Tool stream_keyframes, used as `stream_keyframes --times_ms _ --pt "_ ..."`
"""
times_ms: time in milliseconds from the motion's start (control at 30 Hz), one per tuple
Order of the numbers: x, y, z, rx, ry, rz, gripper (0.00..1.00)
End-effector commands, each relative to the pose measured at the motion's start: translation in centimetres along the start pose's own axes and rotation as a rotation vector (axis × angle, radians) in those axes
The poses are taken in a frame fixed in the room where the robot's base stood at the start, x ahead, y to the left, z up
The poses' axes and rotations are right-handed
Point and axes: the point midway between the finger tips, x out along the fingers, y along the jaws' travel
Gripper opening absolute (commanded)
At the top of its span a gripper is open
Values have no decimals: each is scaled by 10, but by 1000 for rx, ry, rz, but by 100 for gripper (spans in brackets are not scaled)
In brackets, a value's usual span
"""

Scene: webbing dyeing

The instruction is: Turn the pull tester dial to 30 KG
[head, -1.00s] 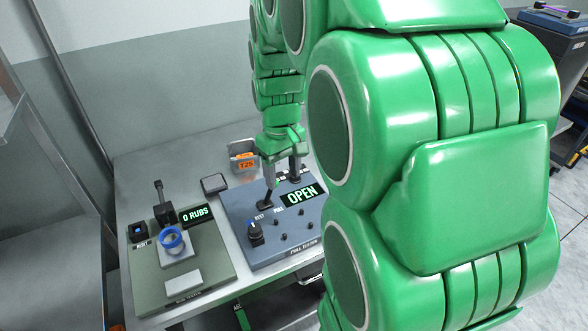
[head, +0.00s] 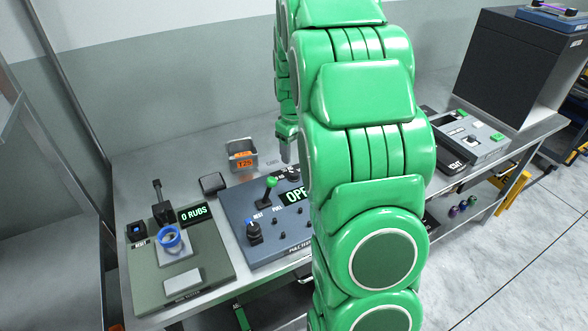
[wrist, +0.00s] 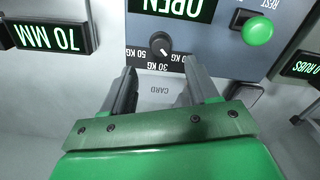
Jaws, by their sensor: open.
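The pull tester (head: 236,212) is a blue-grey panel on the bench. Its green OPEN display (head: 290,197) is partly hidden by my arm. In the wrist view, seen upside down, its black dial (wrist: 160,43) has a white mark set diagonally, with labels including 50 KG and 30 KG around it. I cannot tell which label the mark points to. My gripper (wrist: 163,80) is open and empty, its fingers apart on the near side of the dial, not around it. In the head view my gripper (head: 287,142) shows at the tester's far edge. A green-knobbed lever (head: 271,182) stands on the tester.
A rub tester with a 0 RUBS display (head: 194,213) and a blue ring (head: 170,237) stands to the left. A bin marked T25 (head: 241,158) sits behind. A 70 MM display (wrist: 48,37) shows in the wrist view. Another device (head: 468,138) stands on the right.

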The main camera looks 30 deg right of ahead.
Motion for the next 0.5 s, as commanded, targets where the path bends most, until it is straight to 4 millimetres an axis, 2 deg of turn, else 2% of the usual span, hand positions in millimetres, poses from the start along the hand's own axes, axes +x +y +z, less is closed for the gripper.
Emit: stream_keyframes --times_ms 167,500 --pt "15 0 0 0 -1 -1 59" --pt "61 -1 1 1 -3 -2 59"
